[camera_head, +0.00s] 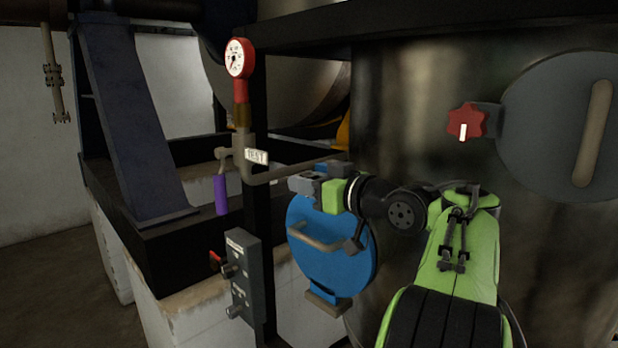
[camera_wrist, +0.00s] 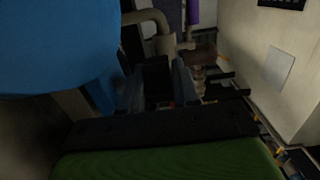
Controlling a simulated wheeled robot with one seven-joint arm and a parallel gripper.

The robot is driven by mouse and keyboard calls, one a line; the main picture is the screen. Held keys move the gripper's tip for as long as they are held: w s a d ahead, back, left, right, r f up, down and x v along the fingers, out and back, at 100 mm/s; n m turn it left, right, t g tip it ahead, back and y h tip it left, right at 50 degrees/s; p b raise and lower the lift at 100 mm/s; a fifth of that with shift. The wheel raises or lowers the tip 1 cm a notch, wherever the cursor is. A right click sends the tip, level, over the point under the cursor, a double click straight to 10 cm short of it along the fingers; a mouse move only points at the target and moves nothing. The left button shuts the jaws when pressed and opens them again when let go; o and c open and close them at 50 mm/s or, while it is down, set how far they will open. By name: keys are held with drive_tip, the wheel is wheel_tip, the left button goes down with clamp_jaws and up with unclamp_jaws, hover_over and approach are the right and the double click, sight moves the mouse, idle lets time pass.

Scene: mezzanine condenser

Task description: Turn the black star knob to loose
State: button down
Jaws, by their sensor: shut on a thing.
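My gripper (camera_head: 306,184) is at the upper edge of the round blue cover (camera_head: 345,262) in the head view. In the wrist view my gripper (camera_wrist: 158,92) has its two grey fingers closed on a dark block, which I take to be the black star knob (camera_wrist: 157,72). Its star shape and any mark on it are too dark to make out. In the head view the knob is hidden by the gripper. The blue cover also fills the upper left of the wrist view (camera_wrist: 55,45).
A red star knob (camera_head: 466,121) with a white mark sits beside a grey round cover (camera_head: 560,125). A gauge (camera_head: 238,58), a purple-handled valve (camera_head: 221,194) and a tag (camera_head: 257,156) are left of my gripper. A grey switch box (camera_head: 243,270) stands lower left.

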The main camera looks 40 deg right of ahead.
drive_tip(key=shift+r+g+p, duration=0.35)
drive_tip(key=shift+g+p, duration=0.35)
drive_tip(key=shift+p, duration=0.55)
drive_tip(key=shift+f+g+p, duration=0.25)
drive_tip(key=shift+g+p, duration=0.25)
drive_tip(key=shift+p, duration=0.05)
drive_tip(key=c, duration=0.9)
unclamp_jaws()
drive_tip(key=shift+f, duration=0.1)
drive_tip(key=shift+f+b, duration=0.1)
drive_tip(key=shift+b, duration=0.25)
